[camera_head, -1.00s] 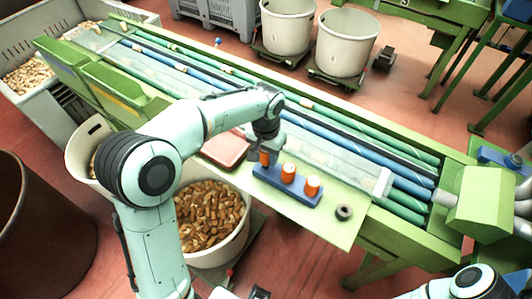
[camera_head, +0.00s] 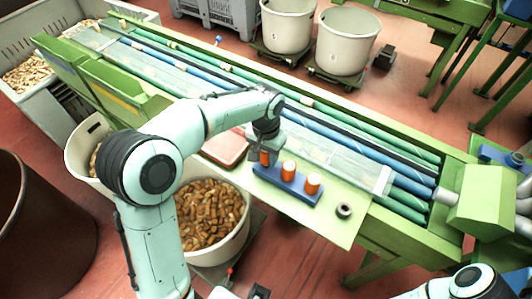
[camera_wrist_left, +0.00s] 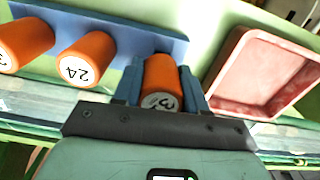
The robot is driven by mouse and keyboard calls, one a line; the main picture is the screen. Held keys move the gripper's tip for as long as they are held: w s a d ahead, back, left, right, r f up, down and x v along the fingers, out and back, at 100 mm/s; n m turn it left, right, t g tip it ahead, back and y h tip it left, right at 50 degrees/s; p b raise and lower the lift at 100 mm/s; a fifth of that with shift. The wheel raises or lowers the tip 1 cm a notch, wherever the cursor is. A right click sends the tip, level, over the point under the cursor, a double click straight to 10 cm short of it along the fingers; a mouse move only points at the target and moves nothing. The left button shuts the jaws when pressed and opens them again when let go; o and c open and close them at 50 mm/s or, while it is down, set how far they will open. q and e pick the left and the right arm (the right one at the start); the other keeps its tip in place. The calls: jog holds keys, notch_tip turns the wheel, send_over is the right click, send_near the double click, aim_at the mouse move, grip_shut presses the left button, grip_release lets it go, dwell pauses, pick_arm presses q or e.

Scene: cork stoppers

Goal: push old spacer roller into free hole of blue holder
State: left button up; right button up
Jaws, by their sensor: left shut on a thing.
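The blue holder (camera_head: 305,195) lies on the green table plate, and two orange rollers stand in it, a middle one (camera_head: 288,170) and a right one (camera_head: 313,184). My left gripper (camera_head: 266,157) is over the holder's left end, pointing down, and is shut on an orange roller. In the left wrist view this old spacer roller (camera_wrist_left: 160,78) sits between the two blue-grey fingers, its numbered white end towards the camera. The holder (camera_wrist_left: 120,38) runs behind it. The roller's far end and the hole are hidden, so I cannot tell how deep it sits. My right gripper is out of view.
A red tray (camera_head: 224,152) lies left of the holder; it is close beside the gripper in the left wrist view (camera_wrist_left: 225,85). A dark ring (camera_head: 344,211) lies right of the holder. Conveyor rails (camera_head: 350,145) run behind. A bin of corks (camera_head: 212,215) stands below.

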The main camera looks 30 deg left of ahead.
pick_arm(q)
jog(key=shift+f+b, duration=0.6)
jog(key=shift+f, duration=0.45)
dwell(0.4)
jog(key=o, duration=1.2)
jog(key=shift+c, duration=0.2)
notch_tip(320, 180, up, 14)
jog(key=shift+f+p, duration=0.25)
jog(key=shift+p, duration=0.8)
